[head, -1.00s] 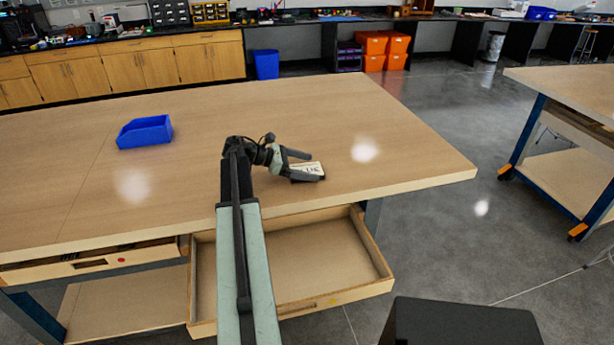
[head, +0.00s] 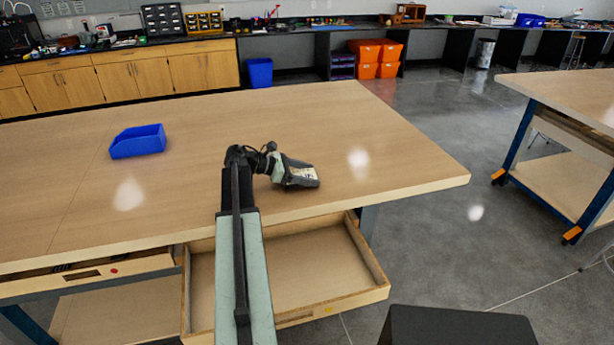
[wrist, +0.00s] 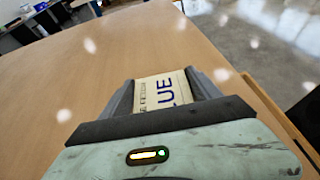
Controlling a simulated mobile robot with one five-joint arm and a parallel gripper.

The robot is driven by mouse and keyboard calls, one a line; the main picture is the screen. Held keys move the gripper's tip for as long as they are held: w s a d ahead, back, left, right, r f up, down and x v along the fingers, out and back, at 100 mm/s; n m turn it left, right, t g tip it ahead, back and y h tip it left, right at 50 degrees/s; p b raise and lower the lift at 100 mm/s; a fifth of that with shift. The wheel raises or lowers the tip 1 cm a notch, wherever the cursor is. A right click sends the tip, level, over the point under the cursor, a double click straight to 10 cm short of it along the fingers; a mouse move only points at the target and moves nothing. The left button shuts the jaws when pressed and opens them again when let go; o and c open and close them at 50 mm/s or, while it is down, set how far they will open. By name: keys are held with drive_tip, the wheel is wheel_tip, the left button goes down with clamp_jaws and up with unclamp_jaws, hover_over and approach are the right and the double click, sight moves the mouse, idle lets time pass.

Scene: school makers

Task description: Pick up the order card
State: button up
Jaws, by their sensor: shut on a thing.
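The order card (wrist: 164,92) is a cream card with printed text, part of which reads "UE" in blue. In the wrist view it sits between the two fingers of my gripper (wrist: 165,95). In the head view my gripper (head: 305,180) is shut on the card (head: 300,172) over the workbench, right of the middle. The fingers hide much of the card there. I cannot tell whether the card still touches the bench top.
A blue bin (head: 138,141) stands on the workbench (head: 390,160) to the left. A drawer (head: 320,262) hangs open below the bench's front edge. Bare bench top surrounds my gripper. Another bench (head: 570,95) stands at the right across the floor.

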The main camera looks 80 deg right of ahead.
sight(309, 175)
wheel_tip(309, 175, up, 4)
drive_tip(key=p, duration=0.3)
drive_tip(key=shift+s+f, duration=0.1)
drive_tip(key=s, duration=1)
drive_tip(key=s+d, duration=0.1)
drive_tip(key=s, duration=0.5)
drive_tip(key=shift+r+p, duration=0.3)
drive_tip(key=shift+p, duration=0.05)
